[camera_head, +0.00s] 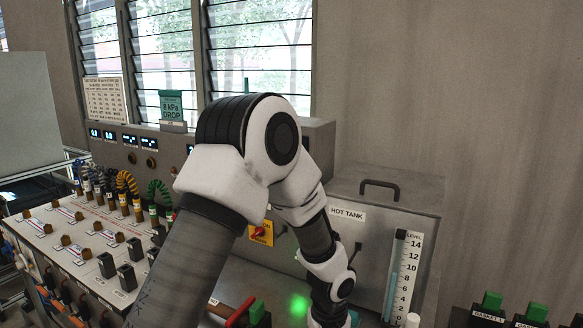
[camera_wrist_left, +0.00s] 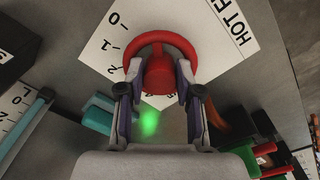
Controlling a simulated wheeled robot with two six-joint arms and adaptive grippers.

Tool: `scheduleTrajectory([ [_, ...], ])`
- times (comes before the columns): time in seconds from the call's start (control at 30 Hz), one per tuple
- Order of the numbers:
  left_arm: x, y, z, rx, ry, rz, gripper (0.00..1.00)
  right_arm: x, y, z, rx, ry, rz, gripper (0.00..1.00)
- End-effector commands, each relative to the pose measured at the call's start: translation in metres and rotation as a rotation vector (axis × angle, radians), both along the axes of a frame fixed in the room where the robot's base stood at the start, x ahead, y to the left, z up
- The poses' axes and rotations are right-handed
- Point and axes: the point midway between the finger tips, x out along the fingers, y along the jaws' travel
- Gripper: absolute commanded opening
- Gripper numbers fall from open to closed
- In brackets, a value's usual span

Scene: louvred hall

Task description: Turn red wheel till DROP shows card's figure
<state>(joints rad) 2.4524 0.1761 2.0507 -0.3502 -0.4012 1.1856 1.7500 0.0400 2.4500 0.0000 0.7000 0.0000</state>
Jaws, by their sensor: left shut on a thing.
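The red wheel (camera_wrist_left: 161,38) shows in the left wrist view, in front of a white scale plate (camera_wrist_left: 108,45) marked 0, 1, 2. My left gripper (camera_wrist_left: 159,82) is shut on the wheel, with a finger on each side of its hub. In the head view my left arm reaches down across the console, and the wheel cannot be made out. The teal card (camera_head: 172,106) on top of the console reads 8 kPa DROP. Several small lit displays (camera_head: 130,139) line the back panel; their figures are too small to read. My arm hides part of that row. My right gripper is not in view.
A HOT TANK box (camera_head: 409,215) with a level gauge (camera_head: 403,270) stands right of my arm. Plugs and coloured cables (camera_head: 127,184) crowd the left. A red handle (camera_head: 239,312) lies near the bottom edge. Green-topped gasket blocks (camera_head: 490,302) are at lower right.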

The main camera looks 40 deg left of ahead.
Motion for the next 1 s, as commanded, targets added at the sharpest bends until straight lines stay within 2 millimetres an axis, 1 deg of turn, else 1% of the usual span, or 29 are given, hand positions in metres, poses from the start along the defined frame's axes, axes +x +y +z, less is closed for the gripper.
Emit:
scheduleTrajectory([
  [0.03,-0.008,-0.0007,-0.0124,-0.003,0.025,0.001,0.0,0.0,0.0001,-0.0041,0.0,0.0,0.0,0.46],
  [0.6,-0.008,-0.0007,-0.0124,-0.003,0.025,0.001,0.0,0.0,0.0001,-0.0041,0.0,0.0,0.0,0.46],
  [0.63,-0.008,-0.0007,-0.0124,-0.003,0.025,0.001,0.42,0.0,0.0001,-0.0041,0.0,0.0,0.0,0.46],
  [0.7,-0.008,-0.0007,-0.0125,-0.003,0.025,0.001,0.64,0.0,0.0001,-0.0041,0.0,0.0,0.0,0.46],
  [1.0,-0.006,-0.0004,-0.0087,-0.001,0.02,0.0,0.64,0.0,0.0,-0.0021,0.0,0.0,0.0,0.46],
])
